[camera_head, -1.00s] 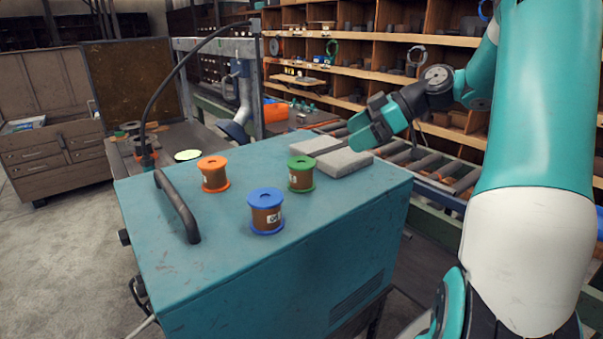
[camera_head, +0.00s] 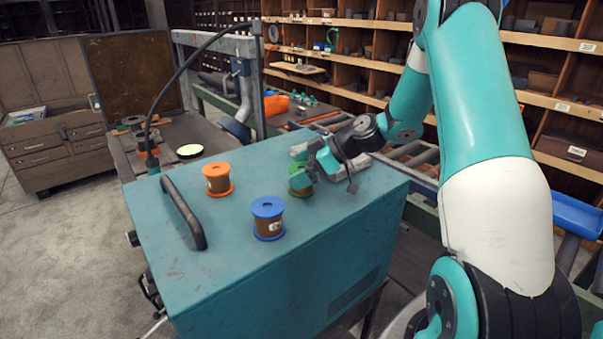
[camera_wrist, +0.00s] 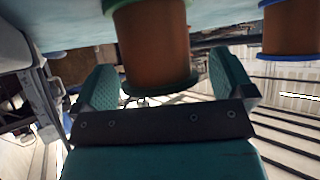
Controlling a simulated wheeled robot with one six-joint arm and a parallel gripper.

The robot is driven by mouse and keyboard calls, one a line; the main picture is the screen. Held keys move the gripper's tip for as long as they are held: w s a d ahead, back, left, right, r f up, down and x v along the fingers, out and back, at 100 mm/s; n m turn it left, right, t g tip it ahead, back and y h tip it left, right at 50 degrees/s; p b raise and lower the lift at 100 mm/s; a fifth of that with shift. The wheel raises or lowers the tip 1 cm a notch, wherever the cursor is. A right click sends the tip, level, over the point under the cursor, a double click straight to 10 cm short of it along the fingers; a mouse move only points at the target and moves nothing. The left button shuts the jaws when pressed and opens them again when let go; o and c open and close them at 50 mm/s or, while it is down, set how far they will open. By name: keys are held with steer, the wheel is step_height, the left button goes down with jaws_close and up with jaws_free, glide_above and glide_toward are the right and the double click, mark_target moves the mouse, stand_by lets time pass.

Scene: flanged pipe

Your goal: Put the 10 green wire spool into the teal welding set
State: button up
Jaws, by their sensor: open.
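The green-flanged wire spool (camera_head: 299,188), with brown wire, stands upright on top of a teal box, which looks like the welding set (camera_head: 230,285). My gripper (camera_head: 310,165) is low over the box top at the spool and partly covers it in the head view. In the wrist view the spool (camera_wrist: 152,45) lies between the two open teal fingers, with gaps visible on both sides. I cannot see any opening in the box top.
An orange-flanged spool (camera_head: 217,181) and a blue-flanged spool (camera_head: 268,219) stand nearby on the box. A black handle (camera_head: 185,215) rises at the box's left edge. The front right of the box top is clear.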

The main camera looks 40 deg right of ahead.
steer(key=c, duration=1.6)
